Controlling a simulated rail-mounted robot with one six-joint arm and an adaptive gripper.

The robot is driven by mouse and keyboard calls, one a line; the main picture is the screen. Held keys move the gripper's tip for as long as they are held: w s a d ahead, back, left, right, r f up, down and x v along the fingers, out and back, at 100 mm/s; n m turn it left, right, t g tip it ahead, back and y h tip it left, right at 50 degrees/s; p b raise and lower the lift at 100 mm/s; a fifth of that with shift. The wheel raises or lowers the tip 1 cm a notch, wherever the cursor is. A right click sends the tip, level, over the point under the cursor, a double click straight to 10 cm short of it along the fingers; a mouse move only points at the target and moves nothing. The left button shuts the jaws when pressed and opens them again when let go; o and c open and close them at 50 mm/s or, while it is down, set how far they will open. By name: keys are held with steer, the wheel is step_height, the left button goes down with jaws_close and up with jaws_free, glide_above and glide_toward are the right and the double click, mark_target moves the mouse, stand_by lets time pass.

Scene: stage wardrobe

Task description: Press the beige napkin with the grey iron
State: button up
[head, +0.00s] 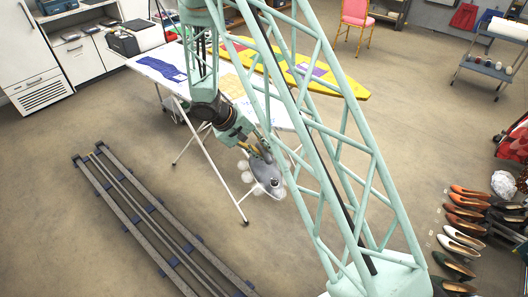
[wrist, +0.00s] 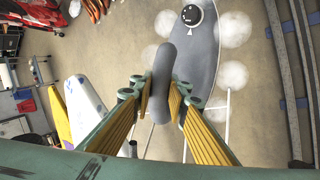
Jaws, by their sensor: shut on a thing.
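The grey iron (head: 268,181) hangs in the air off the near edge of the white ironing board (head: 277,117), with floor behind it. Its long grey handle (wrist: 159,90) is between the yellow-padded fingers of my gripper (wrist: 160,98), which is shut on it. My gripper (head: 259,153) also shows in the head view. Pale round steam puffs surround the iron's body (wrist: 196,50). A beige cloth (head: 232,86), likely the napkin, lies on the board, partly hidden by my arm. The iron is apart from it. The napkin is not clearly visible in the wrist view.
A blue cloth (head: 163,69) lies on the board's left end. A yellow board (head: 335,84) stands behind it. Grey rails (head: 150,215) run along the floor at left. Shoes (head: 465,222) line the right side. The floor around the board's near legs is open.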

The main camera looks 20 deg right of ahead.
steer(key=shift+d, duration=0.2)
steer(key=shift+r, duration=0.2)
